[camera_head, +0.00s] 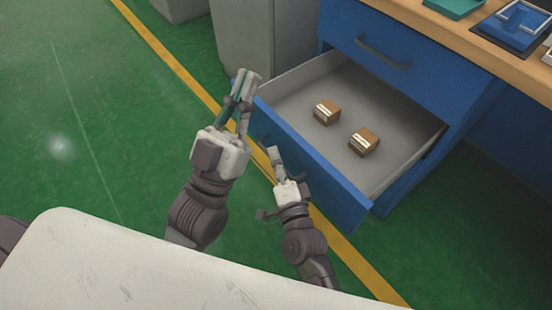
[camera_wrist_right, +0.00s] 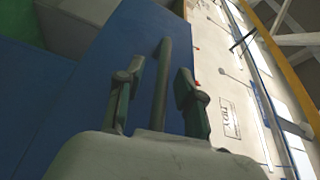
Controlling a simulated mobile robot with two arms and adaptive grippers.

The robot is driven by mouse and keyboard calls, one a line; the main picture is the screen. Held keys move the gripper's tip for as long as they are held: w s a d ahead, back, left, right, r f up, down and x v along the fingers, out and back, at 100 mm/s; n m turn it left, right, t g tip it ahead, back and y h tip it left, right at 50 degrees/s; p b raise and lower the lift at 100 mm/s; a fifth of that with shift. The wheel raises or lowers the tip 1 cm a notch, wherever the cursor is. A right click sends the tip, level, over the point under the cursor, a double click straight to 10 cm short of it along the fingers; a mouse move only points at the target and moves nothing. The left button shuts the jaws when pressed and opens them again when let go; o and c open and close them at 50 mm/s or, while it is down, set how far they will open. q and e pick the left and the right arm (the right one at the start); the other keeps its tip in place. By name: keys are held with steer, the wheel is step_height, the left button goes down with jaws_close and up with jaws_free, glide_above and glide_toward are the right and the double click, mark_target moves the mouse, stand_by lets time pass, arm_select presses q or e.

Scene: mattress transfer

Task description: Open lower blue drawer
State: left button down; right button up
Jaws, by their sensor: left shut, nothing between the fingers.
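The lower blue drawer (camera_head: 330,172) is pulled out of the cabinet, and its grey inside shows. Two small brown boxes (camera_head: 326,112) (camera_head: 364,140) lie apart on its floor. My right gripper (camera_head: 278,162) is low at the outer face of the drawer front. In the right wrist view its two fingers (camera_wrist_right: 161,72) are spread, with a dark bar handle (camera_wrist_right: 163,90) between them and gaps at both sides. The blue front (camera_wrist_right: 120,80) is behind the handle. My left gripper (camera_head: 243,88) is shut and empty, beside the drawer's left front corner.
The upper blue drawer (camera_head: 420,68) is closed, with a dark handle (camera_head: 384,54). The wooden worktop (camera_head: 480,48) above holds a teal tray (camera_head: 455,8) and a blue tray (camera_head: 516,24). Grey cabinets (camera_head: 235,40) stand at the back. Green floor (camera_head: 90,120) at left is clear.

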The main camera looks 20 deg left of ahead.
steer(key=r+v, duration=0.1)
steer(key=v, duration=1.1)
steer(key=shift+f, duration=0.5)
steer(key=shift+s, duration=0.15)
